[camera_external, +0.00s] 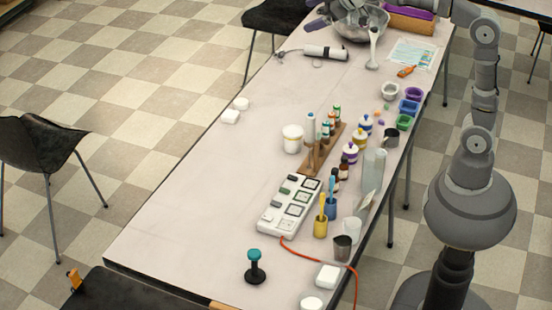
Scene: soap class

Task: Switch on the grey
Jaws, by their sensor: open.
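A white power strip (262,226) lies on the table near the middle, tilted along its length. It has a row of square sockets on its right side and small switches on its left side. One dark switch (284,191) shows in that row; the switches are too small to tell their exact colours or whether they are on. An orange-red cord (318,258) leaves its near end. I cannot make out my gripper; grey shapes over the metal bowl are unclear.
Right of the strip stand a yellow cup (320,229), a blue cup (331,211) and tall clear containers (372,165). A wooden rack (325,152) with bottles stands beyond. A teal-topped stamp (254,265) stands nearer. The table left of the strip is clear.

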